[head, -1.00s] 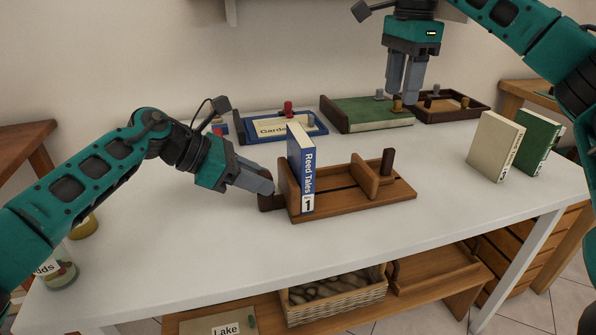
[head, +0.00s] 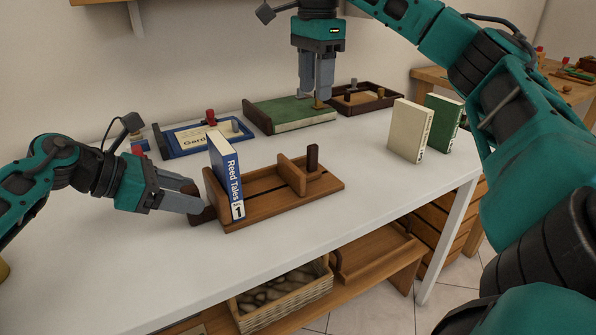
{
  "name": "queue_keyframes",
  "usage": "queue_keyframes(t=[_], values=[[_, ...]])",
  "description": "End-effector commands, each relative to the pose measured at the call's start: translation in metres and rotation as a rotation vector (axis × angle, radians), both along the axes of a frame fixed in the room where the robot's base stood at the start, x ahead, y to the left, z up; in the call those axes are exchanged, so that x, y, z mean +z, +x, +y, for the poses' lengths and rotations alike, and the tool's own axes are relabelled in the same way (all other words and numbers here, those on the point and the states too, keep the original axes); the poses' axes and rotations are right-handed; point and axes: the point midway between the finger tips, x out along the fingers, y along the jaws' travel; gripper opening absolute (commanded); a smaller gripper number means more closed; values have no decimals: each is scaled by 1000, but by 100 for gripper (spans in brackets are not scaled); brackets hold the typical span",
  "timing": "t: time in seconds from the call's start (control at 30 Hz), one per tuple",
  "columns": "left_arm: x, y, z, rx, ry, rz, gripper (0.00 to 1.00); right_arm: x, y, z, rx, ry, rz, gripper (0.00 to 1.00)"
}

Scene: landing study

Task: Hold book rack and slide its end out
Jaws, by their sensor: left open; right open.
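The brown wooden book rack (head: 262,213) stands on the white table, with a fixed end panel at its left. A blue book, Reed Tales 1 (head: 226,178), stands upright against that panel. The rack's movable-looking end (head: 292,176) is towards the right, with a dark upright post (head: 312,158) beside it. My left gripper (head: 192,199) is open at the rack's left end, by a dark brown block (head: 206,215). I cannot tell whether the block is between its fingers. My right gripper (head: 316,98) is open and empty, pointing down over the green board's right part, behind the rack.
Behind the rack are a blue-framed card tray (head: 178,149), a green board (head: 275,118) and a dark tray (head: 385,100). A cream book (head: 410,130) and green book (head: 443,122) stand at right. The table's front is clear. A basket (head: 280,300) sits below.

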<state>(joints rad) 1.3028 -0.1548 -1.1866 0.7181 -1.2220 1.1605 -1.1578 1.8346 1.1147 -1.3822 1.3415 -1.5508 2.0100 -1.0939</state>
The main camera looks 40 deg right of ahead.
Motion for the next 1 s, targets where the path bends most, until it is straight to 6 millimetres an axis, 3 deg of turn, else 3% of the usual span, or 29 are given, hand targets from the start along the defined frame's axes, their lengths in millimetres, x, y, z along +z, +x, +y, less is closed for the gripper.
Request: queue_keyframes(t=[0.27, 0.7, 1.0], values=[[6, 3, 7, 2, -1, -1, 59, 0, 0, 0, 0, 0, 0, 45], [56, 18, 75, 2, -1, -1, 59, 0, 0, 0, 0, 0, 0, 45], [70, 23, 95, 1, 0, -1, 59, 0, 0, 0, 0, 0, 0, 45]])
